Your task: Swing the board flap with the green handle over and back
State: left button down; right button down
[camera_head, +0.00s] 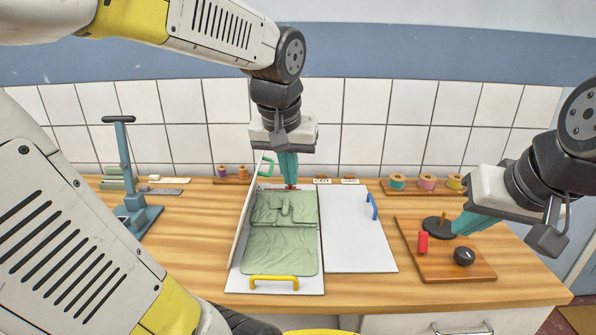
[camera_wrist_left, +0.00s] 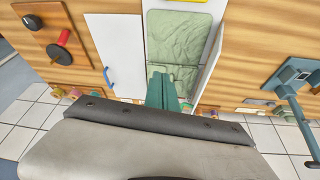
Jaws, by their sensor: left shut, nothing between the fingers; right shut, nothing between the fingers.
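The white board flap with the green handle (camera_head: 267,167) stands up on edge at the left of the folding board, leaning slightly left. Its face (camera_head: 243,225) is seen almost edge-on in the head view; it also shows at the right of the board in the left wrist view (camera_wrist_left: 209,65). A green folded garment (camera_head: 280,247) lies flat on the middle panel. My left gripper (camera_head: 291,184) is shut and empty over the far end of the middle panel, right of the green handle and apart from it. My right gripper (camera_head: 458,229) is shut and empty near the black disc.
The flap with the blue handle (camera_head: 372,206) lies flat at the right. A yellow handle (camera_head: 274,281) is at the near edge. A wooden control board (camera_head: 455,265) with a red lever (camera_head: 423,243) and black knob (camera_head: 464,256) stands right. A blue-grey press (camera_head: 128,180) stands left; thread spools (camera_head: 427,182) line the back.

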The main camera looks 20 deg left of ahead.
pick_arm(q)
jog(key=w+f+n+g+y, duration=0.15)
jog(key=w+y, duration=0.25)
jog(key=w, duration=0.7)
jog(key=w+f+n+t+y, duration=0.1)
jog(key=w+f+n+y, duration=0.15)
jog(key=w, duration=0.75)
jog(key=w+a+f, duration=0.2)
jog(key=a+f, duration=0.4)
jog(key=a, duration=0.3)
jog(key=shift+a+f, duration=0.25)
jog(key=shift+a, duration=0.1)
jog(key=shift+s+a+g, duration=0.1)
jog(key=shift+g, duration=0.15)
